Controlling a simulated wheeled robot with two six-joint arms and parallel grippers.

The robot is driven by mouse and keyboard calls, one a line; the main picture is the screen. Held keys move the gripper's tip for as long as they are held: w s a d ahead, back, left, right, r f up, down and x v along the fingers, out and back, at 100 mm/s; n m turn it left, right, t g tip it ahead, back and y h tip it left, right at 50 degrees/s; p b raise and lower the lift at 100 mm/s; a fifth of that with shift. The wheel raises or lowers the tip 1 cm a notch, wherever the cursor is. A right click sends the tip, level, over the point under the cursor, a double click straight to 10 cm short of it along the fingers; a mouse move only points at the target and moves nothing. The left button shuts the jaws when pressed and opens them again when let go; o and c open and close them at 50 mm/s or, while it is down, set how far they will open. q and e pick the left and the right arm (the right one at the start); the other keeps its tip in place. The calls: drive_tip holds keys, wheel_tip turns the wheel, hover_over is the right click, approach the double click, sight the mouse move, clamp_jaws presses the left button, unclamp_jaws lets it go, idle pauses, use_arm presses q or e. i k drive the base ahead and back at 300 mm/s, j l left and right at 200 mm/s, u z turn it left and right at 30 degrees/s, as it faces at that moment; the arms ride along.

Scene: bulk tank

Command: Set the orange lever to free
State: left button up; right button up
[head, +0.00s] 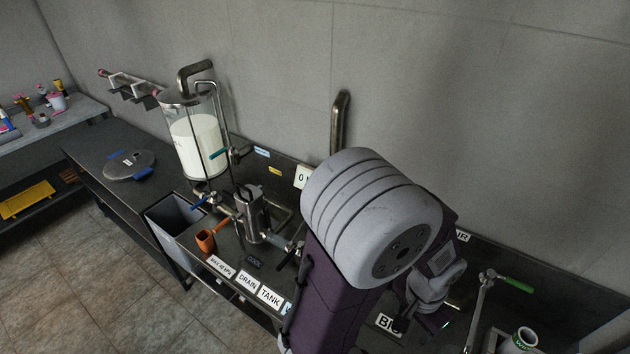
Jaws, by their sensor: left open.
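My left gripper (422,324) is open, pointing down over the bench near the "BU..." label (389,322), partly hidden by my arm. I see nothing between its fingers. My right gripper is not in view.
A glass tank (196,137) of white liquid stands at the back, with a teal-handled valve (219,153) and a blue lever (200,203). A green-handled tap (517,284) and a white-green can (520,341) are at right. A lid (129,165) lies on the left bench.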

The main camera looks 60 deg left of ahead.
sight(234, 218)
drive_tip(key=u, duration=2.15)
